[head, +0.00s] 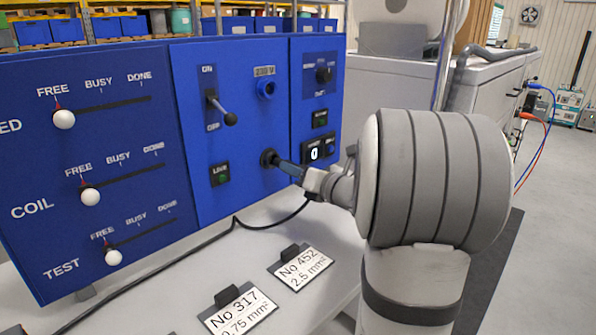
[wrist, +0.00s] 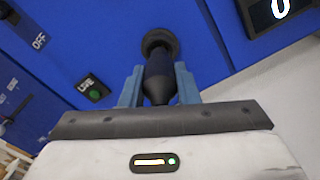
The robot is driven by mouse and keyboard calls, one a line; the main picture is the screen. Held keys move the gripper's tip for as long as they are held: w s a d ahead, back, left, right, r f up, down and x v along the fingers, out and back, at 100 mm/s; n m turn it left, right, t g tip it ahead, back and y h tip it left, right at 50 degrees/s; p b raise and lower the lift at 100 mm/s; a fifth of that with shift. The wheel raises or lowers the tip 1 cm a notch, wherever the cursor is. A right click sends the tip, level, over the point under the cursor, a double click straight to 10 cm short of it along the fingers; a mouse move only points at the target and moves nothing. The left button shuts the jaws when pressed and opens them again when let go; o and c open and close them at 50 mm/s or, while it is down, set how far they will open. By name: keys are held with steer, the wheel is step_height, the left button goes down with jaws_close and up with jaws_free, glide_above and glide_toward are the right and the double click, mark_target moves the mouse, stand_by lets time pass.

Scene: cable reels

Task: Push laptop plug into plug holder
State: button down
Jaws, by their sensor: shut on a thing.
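My gripper (head: 284,165) is shut on the black laptop plug (wrist: 158,78). Its two blue fingers (wrist: 159,86) lie on either side of the plug in the wrist view. The plug's front end is at the round black plug holder (wrist: 159,41) on the blue panel, and they look in line. The holder also shows in the head view (head: 267,157), left of my fingertips. I cannot tell how deep the plug sits in it. In the head view my fingers mostly hide the plug.
A black cable (head: 236,221) runs from below my gripper along the grey bench top. A blue 230 V socket (head: 266,88) and a lever switch (head: 221,110) are above the holder. Label cards (head: 301,267) lie on the bench. Sliders are at left.

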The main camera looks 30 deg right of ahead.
steer(key=shift+x, duration=1.25)
steer(key=c, duration=1)
jaws_free()
